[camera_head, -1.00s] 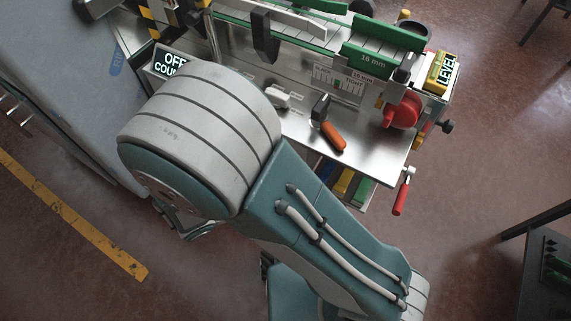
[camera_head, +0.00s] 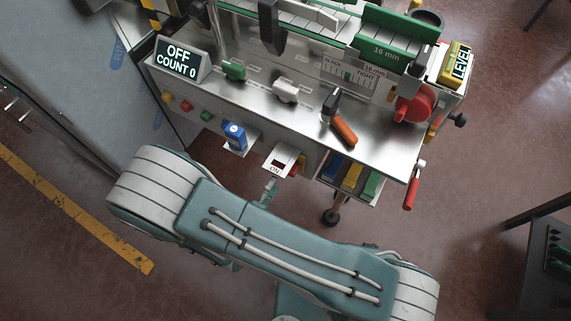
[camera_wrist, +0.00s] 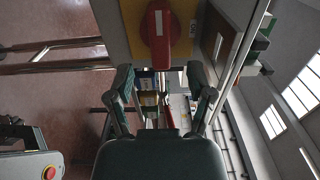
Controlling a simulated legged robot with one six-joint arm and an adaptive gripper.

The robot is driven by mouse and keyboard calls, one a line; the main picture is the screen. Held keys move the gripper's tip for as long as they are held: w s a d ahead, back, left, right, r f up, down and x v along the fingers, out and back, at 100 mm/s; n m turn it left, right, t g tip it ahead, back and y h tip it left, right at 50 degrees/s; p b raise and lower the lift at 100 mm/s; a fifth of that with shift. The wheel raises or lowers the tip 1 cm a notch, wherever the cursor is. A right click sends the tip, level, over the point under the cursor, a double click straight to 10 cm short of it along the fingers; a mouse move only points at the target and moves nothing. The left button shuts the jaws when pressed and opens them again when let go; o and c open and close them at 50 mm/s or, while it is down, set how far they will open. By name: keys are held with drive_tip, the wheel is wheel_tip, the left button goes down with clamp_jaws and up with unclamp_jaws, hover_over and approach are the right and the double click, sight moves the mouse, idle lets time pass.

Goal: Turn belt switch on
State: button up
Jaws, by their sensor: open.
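The belt switch appears to be the red and yellow switch (camera_head: 297,166) on the machine's front, beside a white plate (camera_head: 277,164) marked ON. In the wrist view a red handle (camera_wrist: 160,28) on a yellow plate (camera_wrist: 133,22) shows large; it looks like this switch. My gripper (camera_wrist: 159,75) is open and empty, its two fingers spread on either side below the handle. I cannot tell whether they touch it. In the head view, part of my gripper (camera_head: 270,189) shows just below the ON plate; the rest is hidden by my arm. A display (camera_head: 178,60) reads OFF, COUNT 0.
A blue device (camera_head: 235,137) sticks out left of the switch. Coloured bins (camera_head: 351,176) and a red-handled crank (camera_head: 412,190) are to its right. An orange-handled tool (camera_head: 342,130) lies on the steel deck (camera_head: 300,118). Open floor lies in front.

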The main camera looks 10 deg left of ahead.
drive_tip(key=shift+x, duration=3.3)
drive_tip(key=shift+a, duration=0.2)
clamp_jaws()
